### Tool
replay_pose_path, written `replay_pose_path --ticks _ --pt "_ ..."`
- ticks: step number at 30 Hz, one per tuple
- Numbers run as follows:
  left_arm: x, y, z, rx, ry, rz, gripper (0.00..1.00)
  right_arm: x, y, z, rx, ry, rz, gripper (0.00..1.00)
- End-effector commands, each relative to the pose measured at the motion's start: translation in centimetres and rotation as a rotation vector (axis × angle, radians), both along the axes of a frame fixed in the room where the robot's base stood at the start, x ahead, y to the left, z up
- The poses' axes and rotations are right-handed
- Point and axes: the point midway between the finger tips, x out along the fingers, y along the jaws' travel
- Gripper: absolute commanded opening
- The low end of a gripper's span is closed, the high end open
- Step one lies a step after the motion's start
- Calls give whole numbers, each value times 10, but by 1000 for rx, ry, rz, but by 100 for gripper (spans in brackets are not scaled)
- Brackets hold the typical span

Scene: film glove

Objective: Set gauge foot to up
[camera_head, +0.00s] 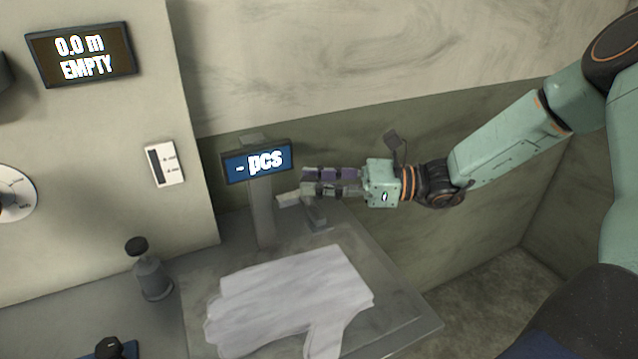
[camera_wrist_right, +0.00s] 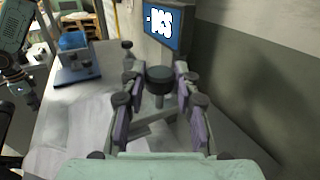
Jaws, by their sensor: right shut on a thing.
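The gauge stands at the back of a grey plate, with a post and a blue display (camera_head: 257,161) reading "- pcs". The display also shows in the right wrist view (camera_wrist_right: 163,22). My right gripper (camera_head: 304,183) reaches in from the right, just beside the post. In the wrist view its fingers (camera_wrist_right: 157,70) are shut on the gauge foot's dark round knob (camera_wrist_right: 159,79), which has a short stem below. A grey part of the foot (camera_head: 316,214) shows under the fingers. The foot's exact height above the plate is hard to tell.
A white glove (camera_head: 290,295) lies flat on the plate in front of the gauge. A dark-topped grey knob (camera_head: 150,272) stands to the left. A wall panel reads "0.0 m EMPTY" (camera_head: 82,53). A white slotted plate (camera_head: 165,163) is on the wall. The right-hand wall is close behind my right arm.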

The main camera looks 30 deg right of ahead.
Motion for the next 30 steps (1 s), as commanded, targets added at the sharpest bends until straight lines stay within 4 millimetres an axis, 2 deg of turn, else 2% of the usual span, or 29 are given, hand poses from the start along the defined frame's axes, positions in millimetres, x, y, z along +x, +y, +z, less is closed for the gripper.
replay_pose_path --ticks 8,9,17,30 --pt "0 0 -1 0 0 0 34 0 0 0 2 -2 0 0" --pt "0 0 -1 0 0 0 34 0 0 0 2 -2 0 32" --pt "0 0 -1 0 0 0 34 0 0 0 2 -1 0 54" --pt "0 0 -1 0 0 0 34 -3 -6 0 3 -2 -2 54"
